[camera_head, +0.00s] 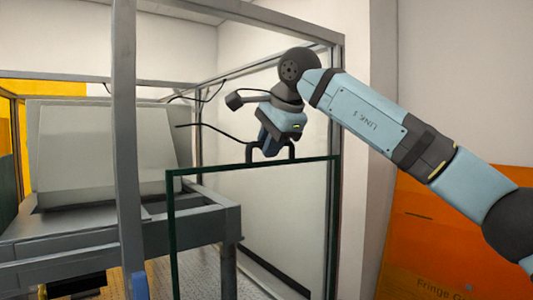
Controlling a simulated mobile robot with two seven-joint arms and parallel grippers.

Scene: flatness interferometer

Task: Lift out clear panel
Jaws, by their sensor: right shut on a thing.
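The clear panel (251,230) is a see-through sheet with dark green edges, standing upright in the middle of the head view. My left gripper is not in view.
A grey metal frame with a near post (128,130) stands around a grey bench (90,232) bearing a large pale box-like unit (105,150). An orange board (430,240) leans at the right by the wall.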

